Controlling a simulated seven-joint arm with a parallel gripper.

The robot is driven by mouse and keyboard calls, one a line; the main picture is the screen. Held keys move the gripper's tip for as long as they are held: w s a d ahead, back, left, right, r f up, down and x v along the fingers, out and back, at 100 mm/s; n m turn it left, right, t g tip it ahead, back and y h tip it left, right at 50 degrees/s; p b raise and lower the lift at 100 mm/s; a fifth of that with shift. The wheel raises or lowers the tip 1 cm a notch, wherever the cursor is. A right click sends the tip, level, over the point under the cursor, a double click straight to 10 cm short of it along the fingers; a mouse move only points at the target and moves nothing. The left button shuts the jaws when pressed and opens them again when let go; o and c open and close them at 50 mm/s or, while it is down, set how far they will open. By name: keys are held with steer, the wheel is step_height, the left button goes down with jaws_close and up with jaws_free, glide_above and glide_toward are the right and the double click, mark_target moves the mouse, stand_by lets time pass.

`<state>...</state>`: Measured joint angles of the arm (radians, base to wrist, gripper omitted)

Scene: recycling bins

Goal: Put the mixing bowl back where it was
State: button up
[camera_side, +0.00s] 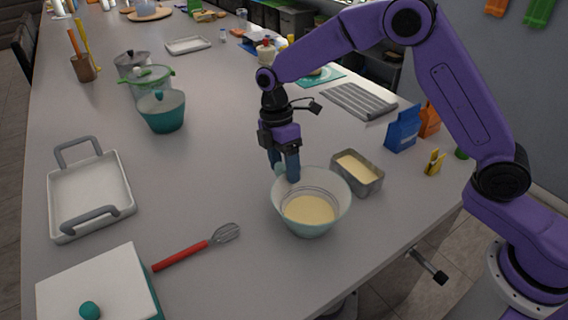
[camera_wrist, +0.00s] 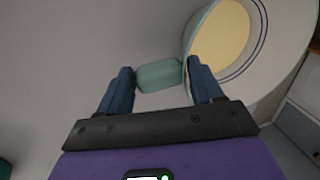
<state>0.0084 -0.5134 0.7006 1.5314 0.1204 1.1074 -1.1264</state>
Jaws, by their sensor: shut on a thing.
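The mixing bowl (camera_side: 281,214) is pale green-white with cream-coloured batter inside, near the front edge of the counter. It looks upright in the side view; I cannot tell whether its base touches the counter. My gripper (camera_side: 283,172) points down at the bowl's far left rim and is shut on the bowl. In the wrist view, the bowl (camera_wrist: 277,70) fills the upper right. A pale green piece (camera_wrist: 158,75), seemingly part of the bowl, lies between the fingers of my gripper (camera_wrist: 157,70). The fingers hide part of the rim in the side view.
A metal loaf tin (camera_side: 372,184) stands close on the bowl's right. A red-handled whisk (camera_side: 195,250) lies to the left, with a white tray (camera_side: 88,195) beyond. Blue (camera_side: 403,130) and orange (camera_side: 430,121) packets stand at right. The counter's middle is clear.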

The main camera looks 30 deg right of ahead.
steer(key=o, duration=1.7)
steer(key=shift+f, duration=0.1)
steer(key=v, duration=1.2)
